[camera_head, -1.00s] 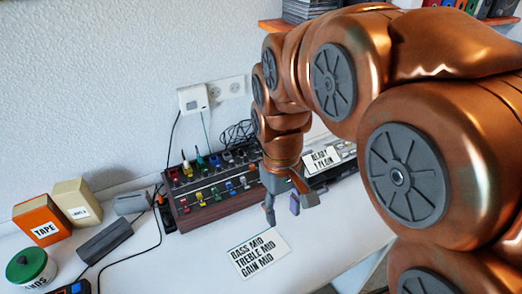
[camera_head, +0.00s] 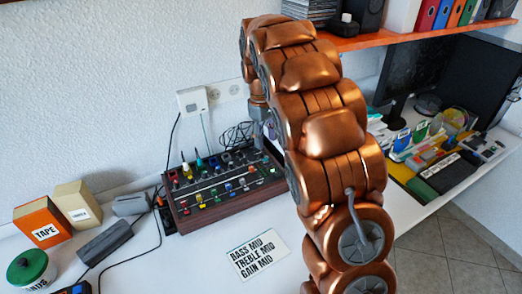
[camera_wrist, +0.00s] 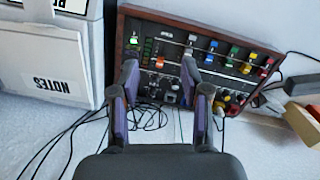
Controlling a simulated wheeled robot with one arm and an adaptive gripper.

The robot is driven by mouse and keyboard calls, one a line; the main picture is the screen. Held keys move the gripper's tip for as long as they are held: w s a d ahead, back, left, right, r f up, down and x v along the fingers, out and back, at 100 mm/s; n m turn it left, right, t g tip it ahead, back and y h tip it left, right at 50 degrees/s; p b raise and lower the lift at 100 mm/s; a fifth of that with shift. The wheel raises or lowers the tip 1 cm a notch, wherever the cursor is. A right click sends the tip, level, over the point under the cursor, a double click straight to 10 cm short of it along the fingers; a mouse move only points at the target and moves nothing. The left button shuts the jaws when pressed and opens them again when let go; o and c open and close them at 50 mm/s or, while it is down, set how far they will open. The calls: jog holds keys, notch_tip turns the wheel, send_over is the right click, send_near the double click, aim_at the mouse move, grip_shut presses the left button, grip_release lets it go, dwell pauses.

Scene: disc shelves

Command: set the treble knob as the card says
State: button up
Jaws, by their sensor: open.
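The card (camera_head: 258,254) lies flat on the white desk in front of the mixer and reads "BASS MID, TREBLE MID, GAIN MID". The mixer (camera_head: 190,219), a dark wood-framed box with rows of coloured knobs and sliders, stands by the wall. It also shows in the wrist view (camera_wrist: 152,15), turned around. Its labels are too small to read, so I cannot tell which knob is treble. My gripper (camera_wrist: 160,68) is open and empty, its fingers over one end of the panel in the wrist view. In the head view my arm mostly hides it at the mixer's right end.
Black cables (camera_head: 238,134) lie behind the mixer. An orange "TAPE" box (camera_head: 42,224) and a green-lidded tin (camera_head: 27,266) are at left. A shelf (camera_head: 365,38) hangs above the desk.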

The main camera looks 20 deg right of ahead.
aim_at(261, 152)
jog(key=w+d+f+n, duration=0.1)
jog(key=w+f, duration=0.2)
jog(key=w, duration=0.1)
jog(key=w+d+f+n, duration=0.1)
jog(key=w+d+f, duration=0.1)
jog(key=w, duration=0.3)
jog(key=w+d+f+n, duration=0.1)
jog(key=w+d+f, duration=0.1)
jog(key=w+f, duration=0.2)
jog(key=shift+w+f+t+y+p, duration=0.3)
jog(key=shift+w+f+t, duration=0.1)
jog(key=shift+f+p, duration=1.15)
jog(key=shift+f, duration=2.75)
grip_shut()
